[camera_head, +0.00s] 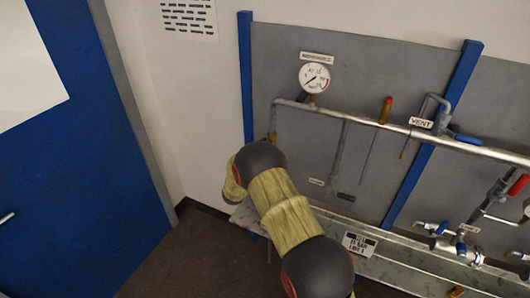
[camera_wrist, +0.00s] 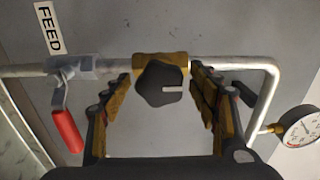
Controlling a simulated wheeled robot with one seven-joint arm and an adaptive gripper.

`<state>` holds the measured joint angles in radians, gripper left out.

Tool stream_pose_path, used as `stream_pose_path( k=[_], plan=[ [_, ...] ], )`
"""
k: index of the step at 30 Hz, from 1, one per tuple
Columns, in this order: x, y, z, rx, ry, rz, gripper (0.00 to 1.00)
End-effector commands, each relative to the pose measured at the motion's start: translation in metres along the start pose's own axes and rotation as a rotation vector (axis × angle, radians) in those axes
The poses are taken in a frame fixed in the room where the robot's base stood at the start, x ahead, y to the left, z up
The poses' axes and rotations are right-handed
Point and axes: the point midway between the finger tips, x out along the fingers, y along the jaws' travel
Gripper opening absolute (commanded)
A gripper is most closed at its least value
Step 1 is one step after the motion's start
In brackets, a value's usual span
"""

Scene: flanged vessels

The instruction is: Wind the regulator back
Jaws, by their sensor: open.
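The regulator shows in the wrist view as a black lobed knob (camera_wrist: 160,84) with a pale slot mark on its right side. Its brass body (camera_wrist: 176,60) sits on a horizontal silver pipe. My gripper (camera_wrist: 160,76) is open, with one brown, padded finger on each side of the knob. Gaps show between the knob and both fingers. In the head view my arm hides the regulator and most of my gripper.
A round gauge (camera_head: 314,77) is on the grey panel (camera_head: 370,60); it also shows in the wrist view (camera_wrist: 299,130). A red-handled valve (camera_wrist: 68,130) is left of the knob, beside the FEED label (camera_wrist: 47,28). A bent pipe (camera_wrist: 272,88) is at right. A VENT valve (camera_head: 440,115) is farther right.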

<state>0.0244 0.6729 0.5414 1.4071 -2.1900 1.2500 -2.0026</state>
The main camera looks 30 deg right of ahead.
Motion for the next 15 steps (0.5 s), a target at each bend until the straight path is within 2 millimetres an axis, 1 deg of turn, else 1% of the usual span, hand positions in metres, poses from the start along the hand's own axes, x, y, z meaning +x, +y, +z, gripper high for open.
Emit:
stream_pose_path(
  k=[5,8,11,15],
  plan=[
    [-0.001,0.000,0.000,0.000,0.000,0.000,0.60],
    [-0.007,0.000,0.001,0.000,-0.001,0.001,0.60],
    [-0.021,0.001,0.001,-0.002,-0.002,0.001,0.60],
    [-0.049,0.000,0.002,-0.001,-0.003,0.000,0.60]
  ],
)
